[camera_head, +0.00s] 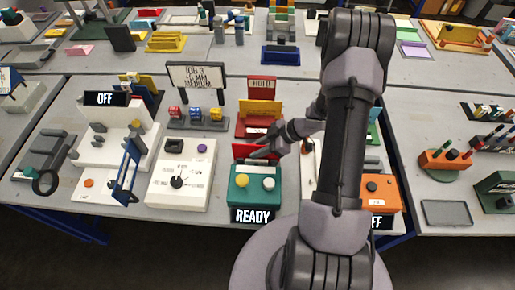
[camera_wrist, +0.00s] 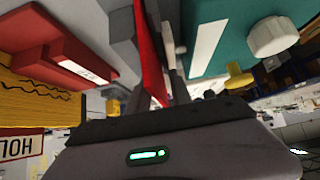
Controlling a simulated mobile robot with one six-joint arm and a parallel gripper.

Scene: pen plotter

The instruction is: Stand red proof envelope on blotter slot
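The red proof envelope (camera_head: 241,149) is upright at the back edge of the green READY box (camera_head: 239,196). In the wrist view the envelope (camera_wrist: 150,55) is a thin red sheet seen nearly edge-on between my dark fingers. My gripper (camera_head: 262,151) reaches it from the right and looks shut on it; the fingers (camera_wrist: 152,70) lie on both sides of the sheet. The envelope's lower edge is hidden, so I cannot tell whether it touches anything. No part is clearly marked as the blotter slot. The green box (camera_wrist: 235,25) carries a white strip in the wrist view.
The red HOLD rack (camera_head: 261,85) with yellow pieces (camera_head: 262,108) stands just behind the envelope. A white knob (camera_head: 268,184) and a yellow knob (camera_head: 243,181) rise from the green box. A white control box (camera_head: 182,190) is to the left.

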